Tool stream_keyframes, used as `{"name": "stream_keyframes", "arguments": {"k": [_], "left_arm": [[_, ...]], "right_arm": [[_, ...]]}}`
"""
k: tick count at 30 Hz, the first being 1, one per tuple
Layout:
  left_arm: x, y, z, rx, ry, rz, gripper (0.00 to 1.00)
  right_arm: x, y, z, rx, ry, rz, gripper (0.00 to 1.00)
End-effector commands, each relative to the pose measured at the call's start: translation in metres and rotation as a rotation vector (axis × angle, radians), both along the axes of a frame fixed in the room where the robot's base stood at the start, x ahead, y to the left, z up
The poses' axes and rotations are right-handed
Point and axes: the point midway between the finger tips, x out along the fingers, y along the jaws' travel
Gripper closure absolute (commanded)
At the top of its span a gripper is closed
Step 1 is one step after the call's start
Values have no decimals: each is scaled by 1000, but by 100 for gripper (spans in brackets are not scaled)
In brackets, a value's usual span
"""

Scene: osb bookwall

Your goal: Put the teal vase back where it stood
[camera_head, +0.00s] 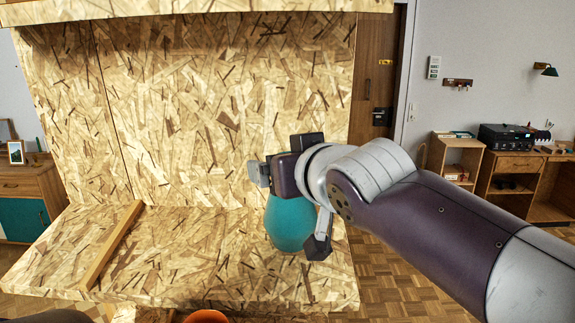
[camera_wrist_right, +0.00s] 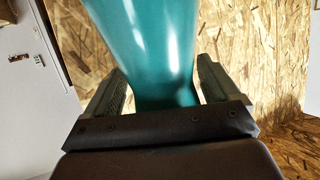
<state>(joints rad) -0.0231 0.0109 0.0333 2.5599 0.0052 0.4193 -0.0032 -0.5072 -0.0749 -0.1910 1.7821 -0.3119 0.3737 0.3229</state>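The teal vase (camera_head: 290,225) is at the right end of the OSB shelf board in the head view, with its rounded body low and its upper part hidden behind my gripper. My right gripper (camera_head: 272,178) reaches in from the right at the vase's top. In the right wrist view, the vase (camera_wrist_right: 155,40) lies between the two fingers (camera_wrist_right: 162,88), which appear to press on both sides of its narrow part. I cannot tell whether the vase's base touches the board. My left gripper is out of view.
The OSB board (camera_head: 190,255) is mostly clear, with a wooden strip (camera_head: 112,245) across its left part. An OSB back panel (camera_head: 220,110) stands behind, and an upper board (camera_head: 180,10) hangs over it. An orange object (camera_head: 206,316) shows at the bottom edge.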

Motion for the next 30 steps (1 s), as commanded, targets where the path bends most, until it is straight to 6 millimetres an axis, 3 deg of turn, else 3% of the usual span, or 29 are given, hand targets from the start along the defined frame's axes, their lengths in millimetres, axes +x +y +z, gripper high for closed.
{"name": "stream_keyframes", "arguments": {"k": [4, 5, 9, 18, 30], "left_arm": [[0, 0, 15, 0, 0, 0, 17], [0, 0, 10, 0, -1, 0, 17], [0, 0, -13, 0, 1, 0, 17], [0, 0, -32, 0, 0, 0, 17], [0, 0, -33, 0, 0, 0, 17]], "right_arm": [[0, 0, 14, 0, -1, 0, 11], [-3, -1, 11, 1, -3, 0, 11], [-38, -15, 15, 4, -6, 2, 11], [-97, -39, 38, 1, -2, 2, 11], [-106, -44, 43, 0, -1, 0, 11]]}}
